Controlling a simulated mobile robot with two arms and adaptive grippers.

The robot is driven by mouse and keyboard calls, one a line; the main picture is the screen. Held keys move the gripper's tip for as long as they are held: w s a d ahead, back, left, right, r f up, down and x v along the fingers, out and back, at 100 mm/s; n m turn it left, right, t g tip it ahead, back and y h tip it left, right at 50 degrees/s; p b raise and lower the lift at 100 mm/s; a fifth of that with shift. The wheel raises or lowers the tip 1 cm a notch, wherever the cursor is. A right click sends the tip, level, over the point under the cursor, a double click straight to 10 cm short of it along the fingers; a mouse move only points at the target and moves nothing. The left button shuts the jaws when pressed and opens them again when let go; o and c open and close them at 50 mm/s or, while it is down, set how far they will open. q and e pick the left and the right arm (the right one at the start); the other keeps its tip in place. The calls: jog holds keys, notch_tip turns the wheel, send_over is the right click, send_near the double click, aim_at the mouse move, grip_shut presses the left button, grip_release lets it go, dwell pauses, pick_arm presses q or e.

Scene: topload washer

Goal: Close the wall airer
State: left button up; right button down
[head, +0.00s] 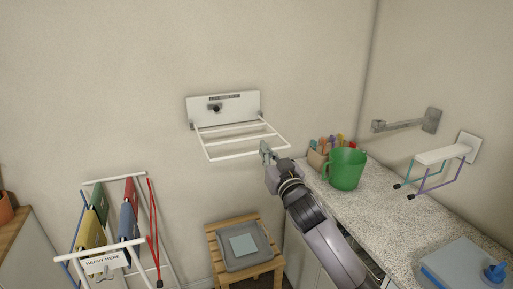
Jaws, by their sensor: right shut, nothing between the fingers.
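The wall airer has a white plate (236,110) with a dark knob, fixed to the back wall. Its white rail frame (232,156) is folded out from the plate and points into the room, tilted slightly down. My right gripper (265,149) is shut and empty at the frame's front right corner. It overlaps the front rail in the picture, and I cannot tell whether it touches it. My left gripper is not in view.
A speckled counter (390,205) on the right holds a green mug (345,169) close to my right arm. A wooden stool (254,270) with a grey tray (262,259) stands below the airer. A drying rack (117,178) stands at left.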

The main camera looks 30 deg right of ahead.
jog(key=w+d+f+p, duration=0.1)
jog(key=w+f+p, duration=0.1)
jog(key=w, duration=0.5)
jog(key=shift+w+d+f+p, duration=0.35)
jog(key=shift+d+f+p, duration=0.05)
jog(key=shift+p, duration=0.25)
